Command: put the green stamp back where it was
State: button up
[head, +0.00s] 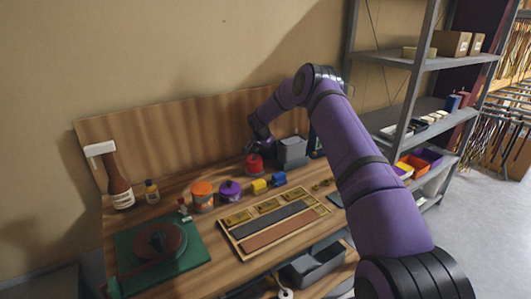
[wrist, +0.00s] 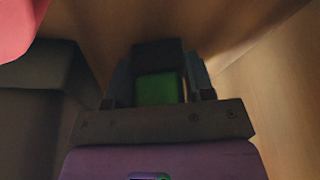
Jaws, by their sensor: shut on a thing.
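The green stamp (wrist: 157,90) shows in the wrist view as a green block with a dark part beyond it, between the two fingers of my gripper (wrist: 157,76). My gripper is shut on it. In the head view my gripper (head: 257,138) is at the back of the wooden bench, near the backboard, just above and behind a red pot (head: 254,165) and left of a grey box (head: 292,149). The stamp cannot be made out in the head view. I cannot tell whether it touches the bench.
A wooden tray (head: 237,247) lies near the front edge. A green mat (head: 197,253) with a round brown piece is at left.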

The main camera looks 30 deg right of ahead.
jog(key=o, duration=0.8)
